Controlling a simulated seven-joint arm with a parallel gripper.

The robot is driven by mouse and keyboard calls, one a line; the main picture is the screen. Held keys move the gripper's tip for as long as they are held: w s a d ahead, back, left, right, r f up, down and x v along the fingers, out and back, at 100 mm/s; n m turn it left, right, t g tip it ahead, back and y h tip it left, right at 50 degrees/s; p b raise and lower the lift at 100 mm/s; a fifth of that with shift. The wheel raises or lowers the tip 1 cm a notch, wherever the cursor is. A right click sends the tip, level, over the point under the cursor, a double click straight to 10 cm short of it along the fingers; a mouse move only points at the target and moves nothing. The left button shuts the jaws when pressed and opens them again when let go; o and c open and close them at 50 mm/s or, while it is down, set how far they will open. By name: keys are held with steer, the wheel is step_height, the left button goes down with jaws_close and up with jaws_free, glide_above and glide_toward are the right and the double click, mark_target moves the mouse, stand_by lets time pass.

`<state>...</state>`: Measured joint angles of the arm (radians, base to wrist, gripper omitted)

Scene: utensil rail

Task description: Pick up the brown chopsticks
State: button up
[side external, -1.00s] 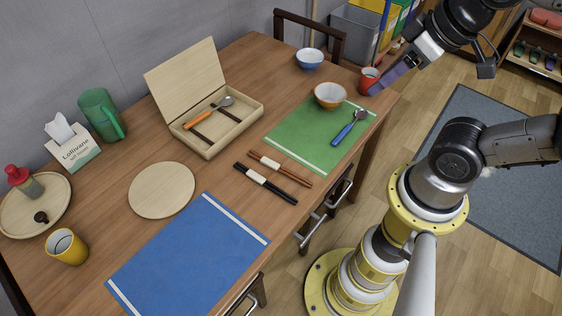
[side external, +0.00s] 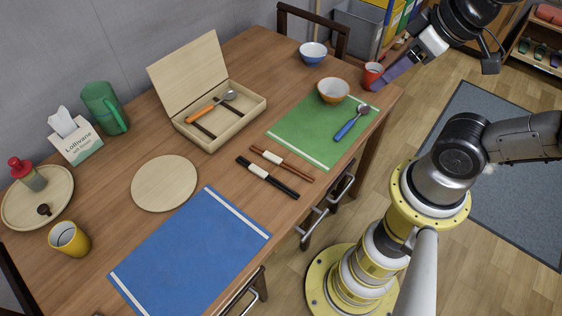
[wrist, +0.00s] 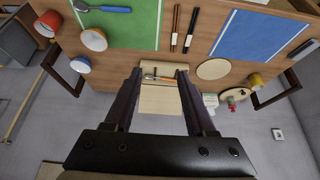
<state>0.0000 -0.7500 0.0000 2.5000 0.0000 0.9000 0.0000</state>
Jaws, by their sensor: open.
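The brown chopsticks (side external: 293,168) lie on the wooden table between the green mat and the black chopsticks (side external: 279,184). A pale band wraps the brown pair near its upper left end. In the wrist view the brown chopsticks (wrist: 175,25) show near the top, to the left of the black pair (wrist: 190,30). My gripper (side external: 385,75) is raised at the upper right, over the far right end of the table, well away from the chopsticks. In the wrist view my gripper (wrist: 160,72) has its two dark fingers apart with nothing held between them.
A green mat (side external: 300,147) carries an orange bowl (side external: 333,90) and a blue-handled utensil. A blue mat (side external: 190,260) lies at the front. An open wooden box (side external: 240,123) holds an orange-handled spoon. A red cup (side external: 372,74) stands close to my gripper.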

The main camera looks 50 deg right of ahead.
steer(key=t, duration=0.2)
glide_above(282, 162)
steer(key=s+d, duration=0.2)
steer(key=s, duration=0.1)
step_height(282, 162, down, 11)
steer(key=f+g, duration=0.1)
steer(key=f, duration=0.5)
steer(key=f+g, duration=0.1)
steer(key=f, duration=0.4)
steer(key=a+f+n+g, duration=0.1)
steer(key=f, duration=0.5)
steer(key=shift+s+f, duration=0.2)
steer(key=shift+f, duration=0.15)
steer(key=shift+a+x, duration=0.2)
steer(key=shift+x, duration=1.25)
steer(key=shift+a+x, duration=0.2)
steer(key=shift+x, duration=1.2)
steer(key=shift+w, duration=0.2)
jaws_close()
